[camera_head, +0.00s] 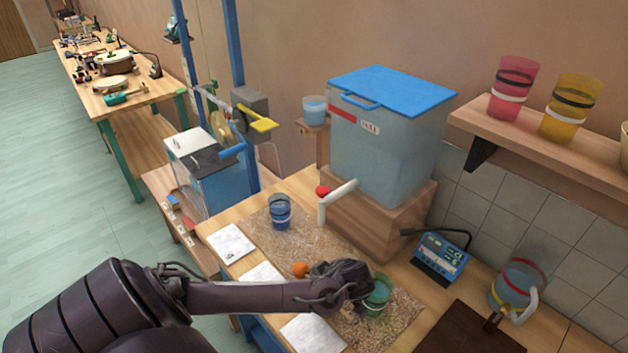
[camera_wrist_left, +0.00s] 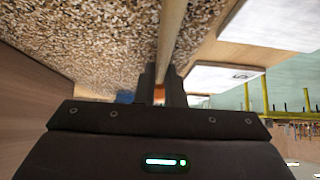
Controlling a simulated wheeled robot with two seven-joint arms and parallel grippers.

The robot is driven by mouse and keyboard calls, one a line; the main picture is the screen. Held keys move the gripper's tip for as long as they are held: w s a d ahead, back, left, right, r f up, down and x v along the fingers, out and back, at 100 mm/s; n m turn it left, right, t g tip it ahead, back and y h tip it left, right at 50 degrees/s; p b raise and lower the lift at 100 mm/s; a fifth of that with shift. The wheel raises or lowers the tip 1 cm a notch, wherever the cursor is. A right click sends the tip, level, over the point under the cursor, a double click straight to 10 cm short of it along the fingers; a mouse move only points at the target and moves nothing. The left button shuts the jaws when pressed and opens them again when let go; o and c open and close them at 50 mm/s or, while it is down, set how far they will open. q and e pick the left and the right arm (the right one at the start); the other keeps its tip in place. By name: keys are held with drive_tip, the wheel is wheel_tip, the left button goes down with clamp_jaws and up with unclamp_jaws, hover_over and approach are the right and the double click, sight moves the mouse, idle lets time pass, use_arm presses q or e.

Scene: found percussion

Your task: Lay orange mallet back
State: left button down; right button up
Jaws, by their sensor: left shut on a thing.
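The orange mallet's round head (camera_head: 300,269) shows in the head view just left of my left gripper (camera_head: 343,284), over the speckled mat (camera_head: 330,254). In the wrist view my left gripper (camera_wrist_left: 162,88) is shut on the mallet's pale wooden handle (camera_wrist_left: 172,38), which runs up from between the fingers. A bit of orange shows between the fingers. In the head view the gripper hides most of the handle. Whether the mallet touches the mat I cannot tell. My right gripper is not in view.
A green cup (camera_head: 378,294) stands close to the right of my left gripper. A blue cup (camera_head: 280,213) stands on the mat's far part. White cards (camera_head: 231,244) lie along the left edge. A lidded water tank (camera_head: 384,140) with a white spout (camera_head: 338,196) stands behind.

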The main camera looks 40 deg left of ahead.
use_arm(q)
drive_tip(key=c, duration=2)
unclamp_jaws()
drive_tip(key=shift+f, duration=0.15)
drive_tip(key=o, duration=0.5)
